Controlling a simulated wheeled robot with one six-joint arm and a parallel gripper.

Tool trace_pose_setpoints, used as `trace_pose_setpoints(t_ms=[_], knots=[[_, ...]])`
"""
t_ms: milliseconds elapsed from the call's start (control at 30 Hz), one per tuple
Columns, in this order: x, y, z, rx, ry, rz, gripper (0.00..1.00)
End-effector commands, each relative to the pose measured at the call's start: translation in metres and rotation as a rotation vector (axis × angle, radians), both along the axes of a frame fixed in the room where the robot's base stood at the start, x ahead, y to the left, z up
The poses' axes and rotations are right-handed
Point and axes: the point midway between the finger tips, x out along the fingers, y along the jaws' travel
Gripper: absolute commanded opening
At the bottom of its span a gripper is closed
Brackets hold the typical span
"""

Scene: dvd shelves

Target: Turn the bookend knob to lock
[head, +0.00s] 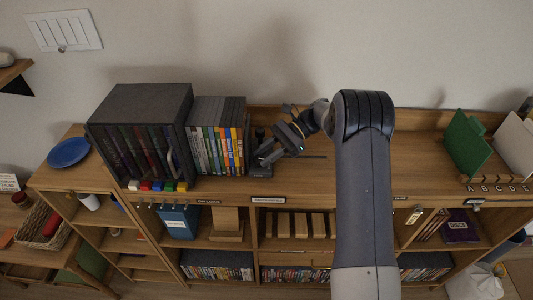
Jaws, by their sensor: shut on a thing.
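The bookend (258,162) is a dark grey piece on the shelf top, at the right end of a row of DVD cases (219,140). My gripper (279,148) comes in from the right and is shut at the bookend's upper part, where the knob is. The knob itself is hidden by the gripper, and its turn position cannot be seen. The bookend looks upright, close against or touching the last case.
A dark box of discs (143,105) stands left of the row, with small coloured blocks (158,186) before it. A blue plate (69,152) lies far left. A green divider (466,142) stands at the right. The shelf top between is clear.

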Motion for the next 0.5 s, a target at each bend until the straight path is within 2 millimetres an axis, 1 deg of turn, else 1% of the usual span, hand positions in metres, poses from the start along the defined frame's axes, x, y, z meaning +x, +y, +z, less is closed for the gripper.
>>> trace_pose_setpoints(t_ms=[200,500], knots=[[0.0022,0.0018,0.001,0.002,-0.002,0.087,0.08],[0.0025,0.0024,0.001,0.003,-0.001,0.125,0.08]])
